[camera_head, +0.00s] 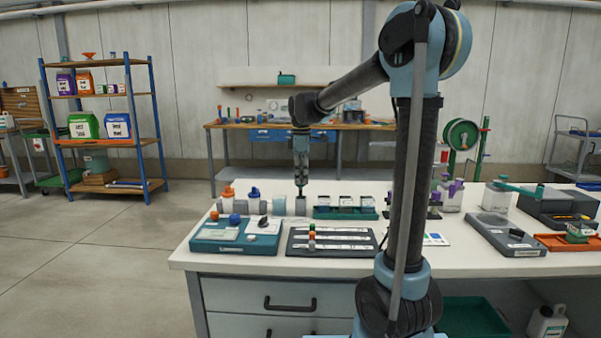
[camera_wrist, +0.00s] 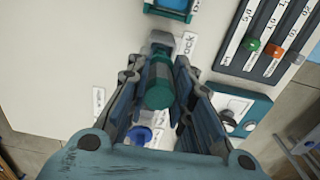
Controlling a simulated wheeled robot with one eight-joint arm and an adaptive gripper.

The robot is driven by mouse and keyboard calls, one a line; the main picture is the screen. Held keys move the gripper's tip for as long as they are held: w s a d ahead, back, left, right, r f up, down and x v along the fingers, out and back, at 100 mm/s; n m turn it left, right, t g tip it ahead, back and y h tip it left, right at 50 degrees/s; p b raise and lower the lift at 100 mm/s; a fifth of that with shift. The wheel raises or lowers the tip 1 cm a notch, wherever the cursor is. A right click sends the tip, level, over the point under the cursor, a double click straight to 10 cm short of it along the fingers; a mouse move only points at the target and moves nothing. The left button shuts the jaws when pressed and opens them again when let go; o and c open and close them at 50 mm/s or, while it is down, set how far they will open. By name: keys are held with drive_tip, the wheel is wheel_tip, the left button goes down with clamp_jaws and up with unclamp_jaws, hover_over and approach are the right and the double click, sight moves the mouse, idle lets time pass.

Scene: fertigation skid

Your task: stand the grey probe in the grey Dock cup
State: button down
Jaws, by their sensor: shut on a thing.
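My gripper (camera_wrist: 160,95) points down over the back of the white bench and is shut on a dark green-grey cylinder (camera_wrist: 158,85), which I take for the probe. In the head view the gripper (camera_head: 300,183) hangs right above a short grey cup (camera_head: 300,206). In the wrist view a grey cup (camera_wrist: 161,39) shows past the held cylinder, beside a label ending in "ock" (camera_wrist: 188,44). The fingers hide much of the probe, and I cannot tell whether its lower end is inside the cup.
Left of the grey cup stand pale cups (camera_head: 278,206), with a blue-topped piece (camera_head: 253,193) and an orange-topped piece (camera_head: 228,193). A green tray (camera_head: 345,214) is close on the right. In front lie a teal case (camera_head: 215,247) and a dark slotted board (camera_head: 330,251).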

sight(302, 186)
drive_tip(key=shift+f, duration=2.15)
drive_tip(key=c, duration=1.3)
unclamp_jaws()
drive_tip(key=shift+c, duration=0.2)
drive_tip(key=shift+r, duration=3.5)
